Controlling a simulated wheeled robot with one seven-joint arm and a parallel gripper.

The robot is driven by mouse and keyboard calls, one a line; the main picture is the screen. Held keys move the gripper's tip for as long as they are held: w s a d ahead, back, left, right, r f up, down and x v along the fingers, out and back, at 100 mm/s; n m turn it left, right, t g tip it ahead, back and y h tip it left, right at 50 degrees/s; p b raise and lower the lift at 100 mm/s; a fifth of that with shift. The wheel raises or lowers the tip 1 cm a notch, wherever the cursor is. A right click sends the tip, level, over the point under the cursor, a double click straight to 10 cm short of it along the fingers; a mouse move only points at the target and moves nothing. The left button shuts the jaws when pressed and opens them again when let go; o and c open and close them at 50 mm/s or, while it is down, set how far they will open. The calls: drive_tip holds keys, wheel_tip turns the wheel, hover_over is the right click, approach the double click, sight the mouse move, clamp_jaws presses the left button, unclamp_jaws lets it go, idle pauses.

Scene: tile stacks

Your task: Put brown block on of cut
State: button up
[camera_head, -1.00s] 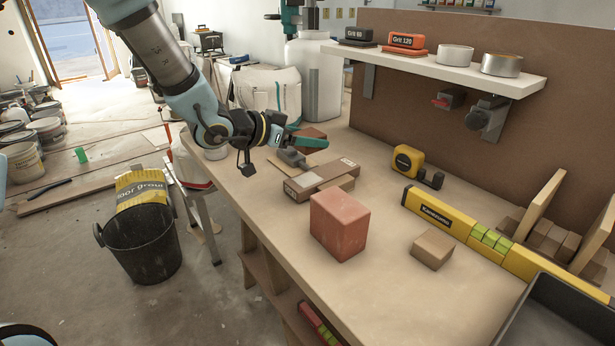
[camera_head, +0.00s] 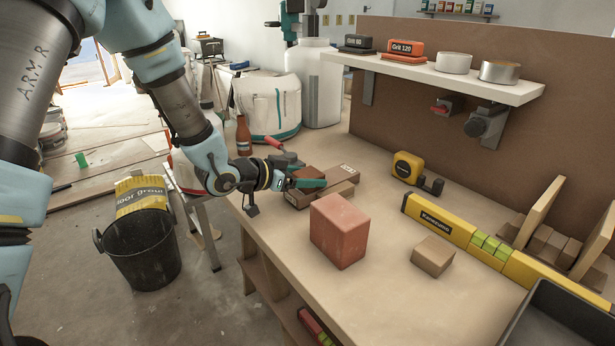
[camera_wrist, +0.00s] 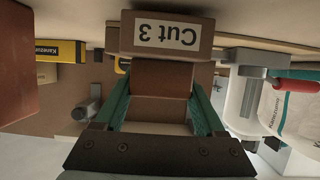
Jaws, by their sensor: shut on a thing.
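My gripper (camera_head: 309,181) has green fingers, and in the wrist view (camera_wrist: 160,103) they are shut on a reddish-brown block (camera_wrist: 163,78). The brown block (camera_head: 309,172) also shows in the head view, partly hidden by a finger. A light brown block labelled "Cut 3" (camera_wrist: 200,38) lies just beyond the held block in the wrist view. In the head view, long labelled blocks (camera_head: 342,169) lie beside and partly under my gripper; their labels are too small to read there. I cannot tell whether the held block touches them.
A large red block (camera_head: 338,232) stands close in front of my gripper. A small tan block (camera_head: 432,256), a yellow level (camera_head: 440,218) and a tape measure (camera_head: 407,167) lie to the right. A red-handled tool (camera_head: 276,141) lies behind.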

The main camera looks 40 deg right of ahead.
drive_tip(key=o, duration=1.3)
drive_tip(key=shift+o, duration=0.2)
drive_tip(key=shift+r+p, duration=0.2)
drive_tip(key=shift+p, duration=0.1)
drive_tip(key=b+v, duration=0.1)
drive_tip(key=v, duration=1.1)
